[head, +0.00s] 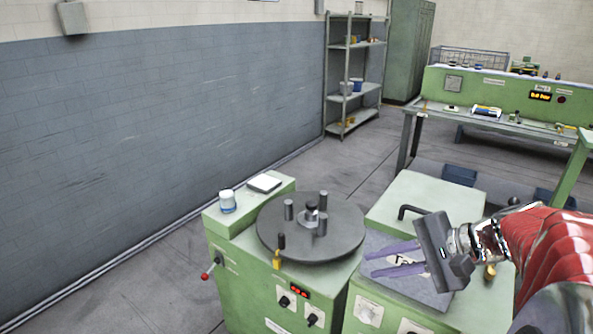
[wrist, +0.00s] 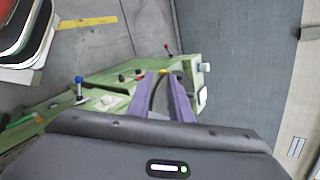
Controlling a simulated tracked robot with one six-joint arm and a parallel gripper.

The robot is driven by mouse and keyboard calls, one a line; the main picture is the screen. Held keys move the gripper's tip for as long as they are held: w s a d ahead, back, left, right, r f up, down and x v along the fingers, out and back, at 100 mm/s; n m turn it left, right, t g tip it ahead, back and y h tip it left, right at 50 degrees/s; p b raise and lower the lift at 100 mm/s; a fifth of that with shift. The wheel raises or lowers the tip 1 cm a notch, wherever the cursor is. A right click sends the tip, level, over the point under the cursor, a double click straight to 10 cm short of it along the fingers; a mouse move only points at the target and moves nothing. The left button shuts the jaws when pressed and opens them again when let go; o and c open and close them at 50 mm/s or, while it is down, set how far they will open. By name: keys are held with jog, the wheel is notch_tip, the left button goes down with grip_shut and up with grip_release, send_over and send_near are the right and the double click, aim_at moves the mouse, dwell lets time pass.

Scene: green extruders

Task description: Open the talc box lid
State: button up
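A grey panel (head: 405,292) with dark lettering, partly hidden, is set in the top of the right-hand green cabinet; the letters that show read "Ta". A black bar handle (head: 411,211) stands at the near left edge of the green top section (head: 430,197) just behind it. My gripper (head: 372,263) reaches in from the right with its two purple fingers over the grey panel, pointing left. The fingers are apart with nothing held between them. They also show apart in the wrist view (wrist: 160,74). I cannot tell the exact height of the fingers above the panel.
A round dark turntable (head: 273,240) with upright pegs is left of the fingers. A white-blue cup (head: 227,201) and a white pad (head: 264,183) sit behind it. A red-knobbed lever (head: 207,275) sticks out left. A green bench (head: 480,85) stands at the back right.

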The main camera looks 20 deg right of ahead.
jog(key=d+r+m+t, duration=0.3)
jog(key=d+m+t, duration=0.1)
jog(key=d, duration=0.7)
jog(key=m+t+h, duration=0.2)
jog(key=m+t, duration=0.1)
send_near(423, 210)
jog(key=f+v, duration=0.1)
jog(key=v, duration=0.3)
jog(key=shift+w, duration=0.15)
jog(key=shift+w, duration=0.1)
jog(key=x, duration=1.3)
jog(key=shift+w+a, duration=0.1)
jog(key=shift+w, duration=0.15)
jog(key=shift+c, duration=0.6)
grip_shut()
